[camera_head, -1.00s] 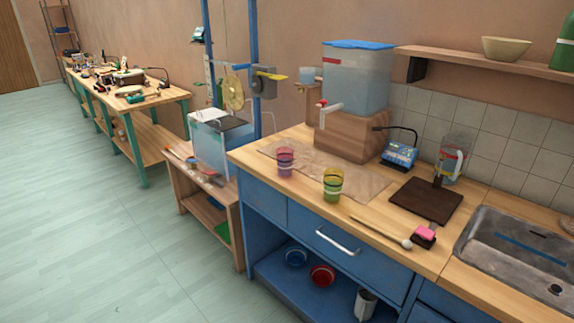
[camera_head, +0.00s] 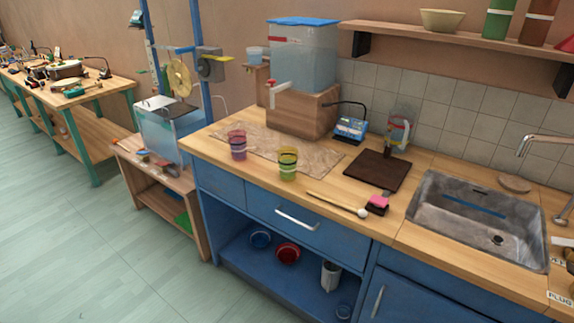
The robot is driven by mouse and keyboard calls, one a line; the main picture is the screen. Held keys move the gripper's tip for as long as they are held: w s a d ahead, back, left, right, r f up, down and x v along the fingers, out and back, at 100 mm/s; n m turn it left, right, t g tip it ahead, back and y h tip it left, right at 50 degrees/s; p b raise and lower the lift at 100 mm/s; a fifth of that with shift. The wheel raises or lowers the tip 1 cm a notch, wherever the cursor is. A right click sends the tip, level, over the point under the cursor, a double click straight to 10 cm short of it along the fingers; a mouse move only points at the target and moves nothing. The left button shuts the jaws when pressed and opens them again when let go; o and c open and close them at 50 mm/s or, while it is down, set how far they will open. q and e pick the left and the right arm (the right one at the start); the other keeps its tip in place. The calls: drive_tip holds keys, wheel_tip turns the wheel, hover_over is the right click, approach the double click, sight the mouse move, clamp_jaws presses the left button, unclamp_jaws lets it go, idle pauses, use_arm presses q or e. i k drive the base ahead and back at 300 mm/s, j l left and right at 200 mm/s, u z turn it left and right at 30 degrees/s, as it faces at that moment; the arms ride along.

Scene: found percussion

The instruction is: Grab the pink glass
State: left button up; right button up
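The pink glass (camera_head: 238,145) stands upright on a brownish mat (camera_head: 318,158) near the left end of the wooden counter (camera_head: 335,190). A yellow-green glass (camera_head: 288,163) stands to its right, a little nearer the counter's front edge, with a gap between them. Neither of my grippers is in view, so I cannot see whether they are open or shut.
A water tank (camera_head: 303,60) with a red-handled tap sits on a wooden block (camera_head: 298,112) behind the glasses. A mallet (camera_head: 335,204), dark board (camera_head: 377,171) and metal sink (camera_head: 480,215) lie to the right. The floor (camera_head: 110,260) at left is clear.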

sight(238, 146)
drive_tip(key=i+j+z, duration=0.15)
drive_tip(key=i, duration=0.25)
drive_tip(key=i+j+z, duration=0.1)
drive_tip(key=i, duration=0.3)
drive_tip(key=i+j+z, duration=0.15)
drive_tip(key=i+j, duration=0.2)
